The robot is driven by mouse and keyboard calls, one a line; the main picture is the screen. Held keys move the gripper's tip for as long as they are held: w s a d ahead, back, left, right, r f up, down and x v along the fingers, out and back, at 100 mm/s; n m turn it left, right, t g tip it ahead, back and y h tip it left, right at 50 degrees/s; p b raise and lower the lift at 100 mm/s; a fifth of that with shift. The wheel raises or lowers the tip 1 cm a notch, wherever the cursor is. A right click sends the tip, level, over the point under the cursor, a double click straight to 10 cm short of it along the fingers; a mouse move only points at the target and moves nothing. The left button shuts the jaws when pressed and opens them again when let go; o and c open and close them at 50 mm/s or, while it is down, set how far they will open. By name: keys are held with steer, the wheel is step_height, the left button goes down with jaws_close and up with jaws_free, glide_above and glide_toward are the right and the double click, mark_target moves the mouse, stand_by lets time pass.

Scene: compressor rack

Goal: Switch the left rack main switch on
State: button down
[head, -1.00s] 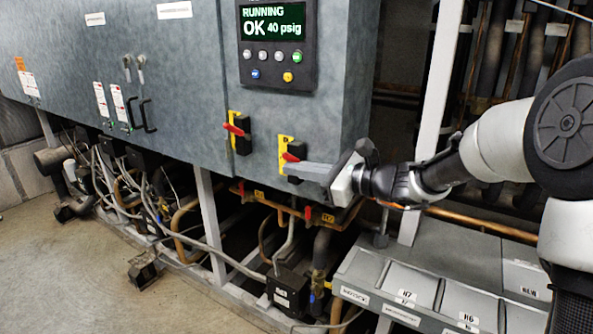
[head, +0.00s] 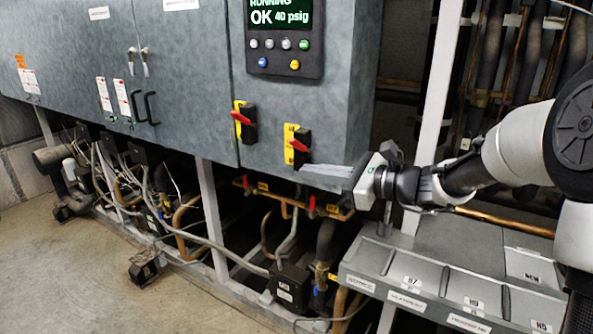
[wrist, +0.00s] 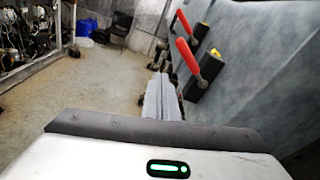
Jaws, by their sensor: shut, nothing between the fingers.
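Two rotary switches with red handles, black bodies and yellow plates sit on the grey cabinet front. The left switch (head: 242,118) and right switch (head: 298,146) both have handles slanting slightly, with the left end higher. I cannot read their labels. My gripper (head: 303,169) is shut and empty, just below the right switch, and appears apart from it. In the wrist view my gripper (wrist: 161,78) points along the cabinet face. The nearer red handle (wrist: 187,58) is to its right, and the farther red handle (wrist: 180,22) is beyond.
A display panel (head: 285,38) reading "RUNNING OK 40 psig" is above the switches. Pipes, cables and a black box (head: 290,285) lie below the cabinet. A grey labelled tray-like unit (head: 405,258) stands below my arm. Open floor (head: 60,265) is at left.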

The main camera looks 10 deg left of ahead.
steer(key=v, duration=0.5)
steer(key=shift+w+d+f, duration=0.1)
steer(key=shift+w+d, duration=0.15)
steer(key=shift+d, duration=0.1)
steer(key=s+d+f+n+g+h, duration=0.1)
steer(key=s+f+n+g+h, duration=0.15)
steer(key=s+n, duration=0.4)
steer(key=s+d+f+n+g+h, duration=0.15)
steer(key=s+n+h, duration=0.25)
steer(key=s, duration=0.6)
steer(key=s+d+r+n+t+h+p, duration=0.1)
steer(key=s+d+n+t+h+p, duration=0.1)
steer(key=s+d+n+h, duration=0.6)
steer(key=s+d+n+t, duration=0.1)
steer(key=s+d, duration=0.2)
steer(key=d, duration=0.3)
steer(key=shift+s+d+r+h, duration=0.15)
steer(key=shift+d+r+h, duration=0.1)
steer(key=shift+h, duration=0.1)
